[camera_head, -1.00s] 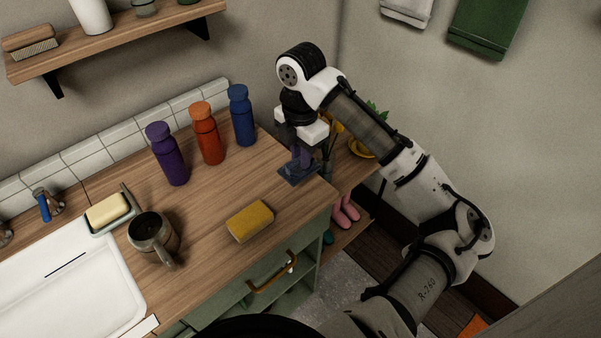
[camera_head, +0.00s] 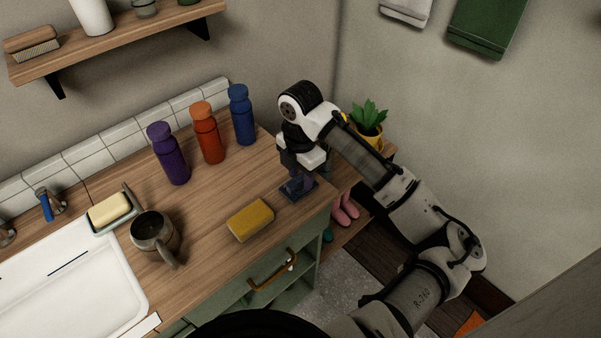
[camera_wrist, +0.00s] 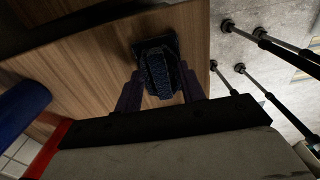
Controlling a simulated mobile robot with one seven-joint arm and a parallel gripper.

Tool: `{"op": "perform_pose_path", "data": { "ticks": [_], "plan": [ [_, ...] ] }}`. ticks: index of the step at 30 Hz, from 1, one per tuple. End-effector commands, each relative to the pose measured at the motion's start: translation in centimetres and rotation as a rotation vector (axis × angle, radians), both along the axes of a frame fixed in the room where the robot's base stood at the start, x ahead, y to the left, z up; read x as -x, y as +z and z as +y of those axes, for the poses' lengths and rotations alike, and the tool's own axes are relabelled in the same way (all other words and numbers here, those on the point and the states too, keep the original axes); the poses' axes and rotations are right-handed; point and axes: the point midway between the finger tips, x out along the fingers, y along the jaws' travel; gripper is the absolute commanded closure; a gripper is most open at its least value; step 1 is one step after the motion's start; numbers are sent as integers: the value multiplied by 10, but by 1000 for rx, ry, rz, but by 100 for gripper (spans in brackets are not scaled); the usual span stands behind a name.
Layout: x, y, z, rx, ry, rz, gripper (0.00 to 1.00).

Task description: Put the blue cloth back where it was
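The blue cloth (camera_head: 299,191) is a small dark blue piece at the right end of the wooden counter (camera_head: 215,205), low over or on its top near the front corner. I cannot tell whether it touches the wood. My gripper (camera_head: 298,180) points down at it from above. In the wrist view the cloth (camera_wrist: 160,68) is pinched up in a ridge between the two fingers of my gripper (camera_wrist: 161,88), with a flat part spread beyond it. The fingers are closed on this ridge.
Blue (camera_head: 242,115), orange (camera_head: 207,134) and purple (camera_head: 168,154) bottles stand along the back. A yellow sponge (camera_head: 251,220) lies left of the cloth; a mug (camera_head: 152,232) and soap dish (camera_head: 112,212) are further left. A potted plant (camera_head: 368,122) stands right of the counter. Counter between bottles and sponge is clear.

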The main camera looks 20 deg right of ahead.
Motion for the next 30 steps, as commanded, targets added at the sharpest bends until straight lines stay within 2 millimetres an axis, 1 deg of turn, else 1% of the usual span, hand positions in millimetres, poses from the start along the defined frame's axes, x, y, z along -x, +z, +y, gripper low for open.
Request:
{"op": "perform_pose_path", "data": {
  "ticks": [8, 11, 14, 18, 21, 27, 30],
  "plan": [
    [0, 1, 0, 1, 0, 0, 61],
    [-1, 8, 0, 2, 0, -1, 61],
    [-1, 23, 0, 2, 2, -3, 61],
    [-1, 54, 0, 5, 2, -3, 61],
    [-1, 74, -1, 7, 0, -2, 61],
    [0, 104, -1, 4, 0, -1, 61],
    [0, 113, -1, 3, -1, -1, 61]
  ]
}}
